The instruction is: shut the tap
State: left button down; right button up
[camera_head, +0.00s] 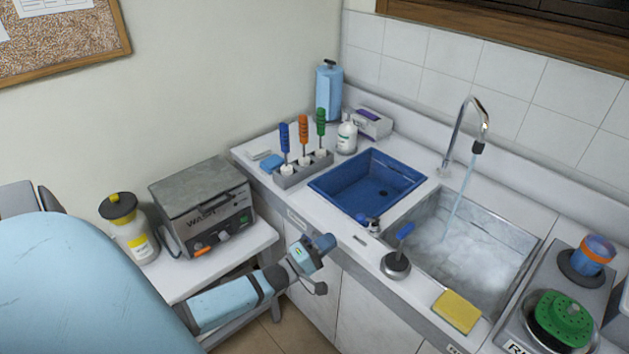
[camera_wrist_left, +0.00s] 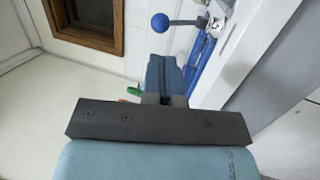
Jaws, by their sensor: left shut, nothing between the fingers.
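Water runs in a stream from the curved metal tap (camera_head: 467,125) into the steel sink (camera_head: 520,262), where it looks foamy. A small valve with a blue ball knob (camera_head: 361,218) sits at the counter's front, near the blue basin's corner. The blue ball and its thin lever (camera_wrist_left: 160,22) also show in the left wrist view, beyond the fingers. My left gripper (camera_head: 325,243) is shut and empty, in front of the counter and left of the valve, apart from it. Its closed fingers show in the left wrist view (camera_wrist_left: 164,75). My right gripper is out of view.
A round metal base with a blue handle (camera_head: 397,265) and a yellow sponge (camera_head: 457,312) sit along the front counter edge. The blue basin (camera_head: 330,193) is left of the sink. A rack with colored-handled tools (camera_head: 290,181) stands farther left. A grey heater box (camera_head: 205,205) stands beside my arm.

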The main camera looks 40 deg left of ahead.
aim_at(368, 219)
pick_arm(q)
jog(key=p+x, duration=0.1)
jog(key=x, duration=0.6)
jog(key=shift+w, duration=0.1)
